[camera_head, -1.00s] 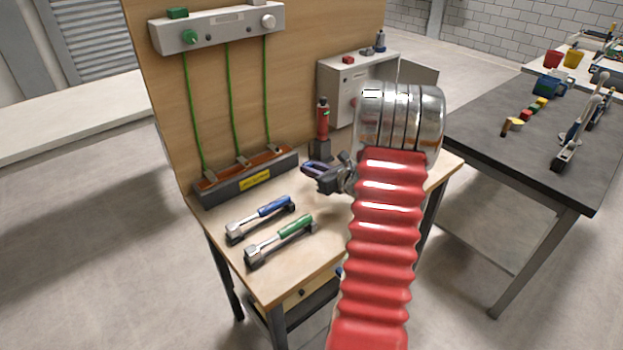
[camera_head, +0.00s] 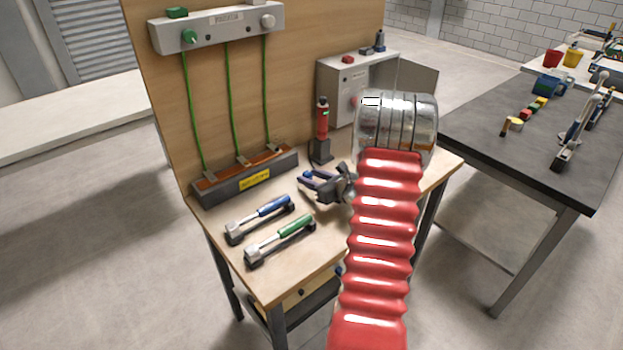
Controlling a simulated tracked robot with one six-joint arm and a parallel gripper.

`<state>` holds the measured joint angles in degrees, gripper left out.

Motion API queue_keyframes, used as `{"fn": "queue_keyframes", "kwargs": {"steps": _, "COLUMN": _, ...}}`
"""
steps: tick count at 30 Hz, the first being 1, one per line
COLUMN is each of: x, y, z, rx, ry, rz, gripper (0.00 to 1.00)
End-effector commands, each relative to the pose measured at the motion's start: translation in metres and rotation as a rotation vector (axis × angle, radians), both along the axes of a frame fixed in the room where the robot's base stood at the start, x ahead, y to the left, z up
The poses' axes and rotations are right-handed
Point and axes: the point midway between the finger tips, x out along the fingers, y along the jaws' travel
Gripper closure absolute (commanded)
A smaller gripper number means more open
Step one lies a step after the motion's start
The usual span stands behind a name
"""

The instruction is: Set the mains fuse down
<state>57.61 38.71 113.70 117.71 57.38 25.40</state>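My gripper (camera_head: 317,184) is low over the wooden bench top, right of the two handled tools, and points left. Small blue parts show at its fingertips. I cannot tell whether they belong to the fingers or to something held, nor how far apart the fingers are. I cannot pick out the mains fuse for certain. A grey cabinet (camera_head: 335,95) with its door open stands at the back right of the bench (camera_head: 290,275). My silver wrist and red sleeve hide part of the cabinet front and the right side of the bench top.
A blue-handled tool (camera_head: 260,216) and a green-handled tool (camera_head: 281,239) lie at the front left. A red device (camera_head: 322,118) stands upright behind my gripper. A dark trough (camera_head: 247,178) with green cables lies along the backboard. A dark table (camera_head: 500,160) stands at right.

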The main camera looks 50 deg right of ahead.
Motion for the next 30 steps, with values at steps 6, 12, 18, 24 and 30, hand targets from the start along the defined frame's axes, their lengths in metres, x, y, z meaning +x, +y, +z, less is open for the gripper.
{"fn": "queue_keyframes", "kwargs": {"steps": 6, "x": 0.0, "y": 0.0, "z": 0.0, "rx": 0.0, "ry": 0.0, "rz": 0.0, "gripper": 0.61}}
{"fn": "queue_keyframes", "kwargs": {"steps": 12, "x": -0.004, "y": 0.0, "z": 0.003, "rx": 0.0, "ry": 0.0, "rz": -0.001, "gripper": 0.61}}
{"fn": "queue_keyframes", "kwargs": {"steps": 18, "x": -0.027, "y": 0.002, "z": 0.011, "rx": 0.0, "ry": 0.0, "rz": -0.003, "gripper": 0.61}}
{"fn": "queue_keyframes", "kwargs": {"steps": 24, "x": -0.06, "y": 0.005, "z": 0.021, "rx": 0.0, "ry": -0.001, "rz": -0.003, "gripper": 0.61}}
{"fn": "queue_keyframes", "kwargs": {"steps": 30, "x": -0.092, "y": 0.009, "z": 0.031, "rx": -0.001, "ry": -0.001, "rz": -0.003, "gripper": 0.61}}
